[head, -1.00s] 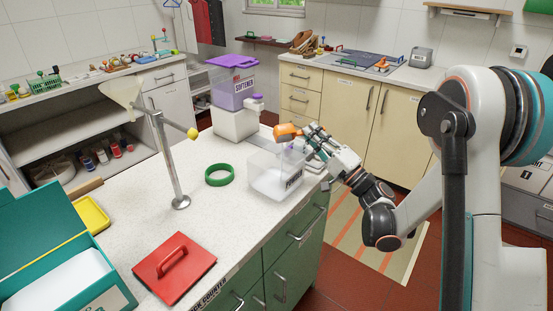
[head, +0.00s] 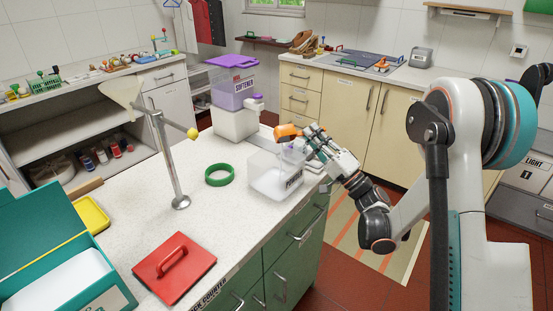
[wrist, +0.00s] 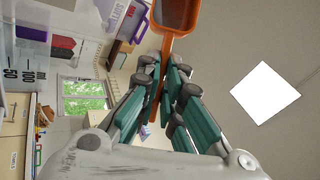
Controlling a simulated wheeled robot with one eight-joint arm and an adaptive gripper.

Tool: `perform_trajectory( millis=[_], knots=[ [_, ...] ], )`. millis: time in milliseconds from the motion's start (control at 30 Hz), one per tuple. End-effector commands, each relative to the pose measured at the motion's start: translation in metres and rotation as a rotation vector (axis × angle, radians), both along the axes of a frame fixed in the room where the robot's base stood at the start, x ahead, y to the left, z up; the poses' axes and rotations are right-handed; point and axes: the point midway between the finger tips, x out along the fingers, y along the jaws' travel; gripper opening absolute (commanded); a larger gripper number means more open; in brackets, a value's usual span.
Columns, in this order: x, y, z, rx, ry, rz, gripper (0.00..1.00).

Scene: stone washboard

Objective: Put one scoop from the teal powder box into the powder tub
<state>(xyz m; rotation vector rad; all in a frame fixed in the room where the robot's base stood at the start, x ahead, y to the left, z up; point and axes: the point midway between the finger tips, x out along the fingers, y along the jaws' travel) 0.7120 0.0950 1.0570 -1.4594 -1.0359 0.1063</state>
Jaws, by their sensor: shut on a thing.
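My gripper (head: 312,146) is shut on the handle of an orange scoop (head: 287,131). The scoop also shows in the wrist view (wrist: 176,14), its bowl dark inside; I cannot tell whether powder is in it. In the head view the scoop appears above the far side of the powder tub (head: 275,181), a clear open box labelled POWDER with white content low inside. The teal powder box (head: 35,235) stands open at the lower left, with white powder in it.
A red lid (head: 174,268), a green ring (head: 219,175) and a metal stand with a funnel (head: 178,170) are on the counter. A softener dispenser (head: 235,105) stands behind the tub. A yellow tray (head: 92,216) lies by the teal box.

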Motion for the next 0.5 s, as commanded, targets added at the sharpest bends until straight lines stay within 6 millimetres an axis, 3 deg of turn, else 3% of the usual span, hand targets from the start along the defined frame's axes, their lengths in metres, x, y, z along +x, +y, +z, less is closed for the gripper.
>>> perform_trajectory(
  millis=[500],
  knots=[
    [-0.0007,-0.0002,-0.0011,0.02,-0.054,0.001,0.0]
  ],
)
